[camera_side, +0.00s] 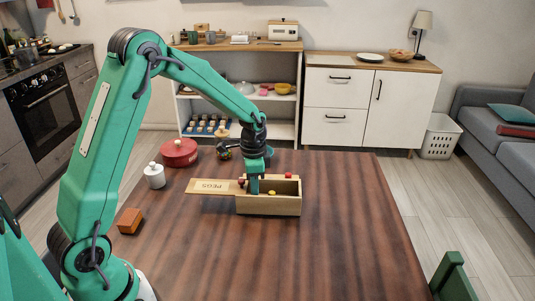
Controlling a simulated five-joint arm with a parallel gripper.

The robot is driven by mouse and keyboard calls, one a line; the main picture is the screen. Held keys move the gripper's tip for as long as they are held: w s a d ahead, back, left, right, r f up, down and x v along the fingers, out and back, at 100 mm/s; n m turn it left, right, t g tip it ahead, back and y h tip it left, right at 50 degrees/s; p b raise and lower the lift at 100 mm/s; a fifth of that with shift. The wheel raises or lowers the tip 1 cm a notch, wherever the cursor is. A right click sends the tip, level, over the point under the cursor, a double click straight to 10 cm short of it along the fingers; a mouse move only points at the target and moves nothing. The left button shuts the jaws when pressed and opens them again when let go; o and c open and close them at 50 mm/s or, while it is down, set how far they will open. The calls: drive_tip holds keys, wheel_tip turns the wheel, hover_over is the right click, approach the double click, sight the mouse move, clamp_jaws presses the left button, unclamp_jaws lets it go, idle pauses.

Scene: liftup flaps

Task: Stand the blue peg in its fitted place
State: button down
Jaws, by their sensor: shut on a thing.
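An open wooden box (268,206) stands on the table, with its flap marked PEGS (212,186) lying out to the left. My gripper (254,190) points straight down into the left part of the box. It is shut on the blue peg, which is mostly hidden by the fingers and the box's front wall; I cannot tell whether its foot touches the floor of the box. A red peg top (288,175) shows at the back right of the box. A yellow peg top (272,192) shows near the middle. A dark red knob (241,182) is just left of my gripper.
A red lidded pot (179,152) and a white jar (154,176) stand at the table's back left. An orange-brown block (130,221) lies at the left. A dark round object (224,152) is behind the flap. The table's right and front are clear.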

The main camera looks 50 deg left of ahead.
wheel_tip(320, 180, up, 7)
drive_tip(key=shift+f, duration=0.1)
idle(0.7)
drive_tip(key=w+d+r+n, duration=0.1)
drive_tip(key=w+d+n, duration=0.3)
drive_tip(key=d, duration=0.3)
drive_tip(key=shift+w+d+r+n, duration=0.15)
drive_tip(key=shift+w+n, duration=0.25)
drive_tip(key=shift+w, duration=0.4)
hover_over(271, 175)
drive_tip(key=s+d, duration=0.2)
wheel_tip(271, 175, down, 7)
drive_tip(key=shift+s+d, duration=0.1)
drive_tip(key=shift+s, duration=0.05)
drive_tip(key=shift+f, duration=2.05)
drive_tip(key=shift+f, duration=0.45)
